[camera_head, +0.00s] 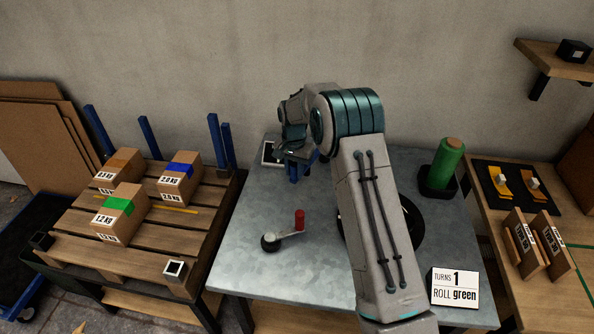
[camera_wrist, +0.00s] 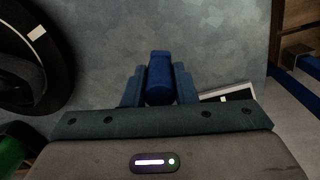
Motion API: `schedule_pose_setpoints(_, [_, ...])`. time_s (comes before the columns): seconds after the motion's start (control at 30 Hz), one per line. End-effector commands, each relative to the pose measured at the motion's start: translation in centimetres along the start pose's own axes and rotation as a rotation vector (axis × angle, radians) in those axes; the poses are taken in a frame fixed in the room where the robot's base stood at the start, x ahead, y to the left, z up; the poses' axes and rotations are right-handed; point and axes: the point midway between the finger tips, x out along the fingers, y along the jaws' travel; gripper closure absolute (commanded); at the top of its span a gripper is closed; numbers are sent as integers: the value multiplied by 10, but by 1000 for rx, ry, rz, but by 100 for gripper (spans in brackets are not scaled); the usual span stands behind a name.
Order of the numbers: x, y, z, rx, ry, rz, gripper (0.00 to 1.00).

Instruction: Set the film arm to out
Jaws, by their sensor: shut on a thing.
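My gripper (camera_wrist: 159,82) is shut on a blue rounded handle (camera_wrist: 160,78), which shows between its two fingers in the wrist view. It looks like the grip of the film arm; the rest of the film arm cannot be made out. In the head view my gripper (camera_head: 297,168) is at the back left of the grey metal table (camera_head: 240,225), and my arm hides much of what is around it. A black round turntable (camera_head: 412,222) is partly hidden behind my arm; its rim also shows in the wrist view (camera_wrist: 62,50).
A crank with a red knob (camera_head: 299,219) stands at the table's front left. A green roll (camera_head: 446,165) stands in a black holder at the right. A card (camera_head: 455,288) reads "TURNS 1 ROLL green". A pallet (camera_head: 75,238) with three boxes is left; a wooden bench (camera_head: 492,222) is right.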

Motion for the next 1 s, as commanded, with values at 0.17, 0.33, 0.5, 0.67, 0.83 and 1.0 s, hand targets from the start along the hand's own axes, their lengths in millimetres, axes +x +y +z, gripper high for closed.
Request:
schedule_pose_setpoints(0.17, [-3, -5, 0, -1, 7, -10, 100])
schedule_pose_setpoints(0.33, [-3, -5, 0, -2, 7, -10, 53])
schedule_pose_setpoints(0.5, [-2, -1, -2, 2, 6, -7, 53])
schedule_pose_setpoints(0.67, [-6, -1, -2, 2, 6, -7, 53])
schedule_pose_setpoints(0.83, [-30, -2, -2, 0, 9, -9, 53])
schedule_pose_setpoints(1.0, [-69, -2, -1, -1, 10, -9, 53])
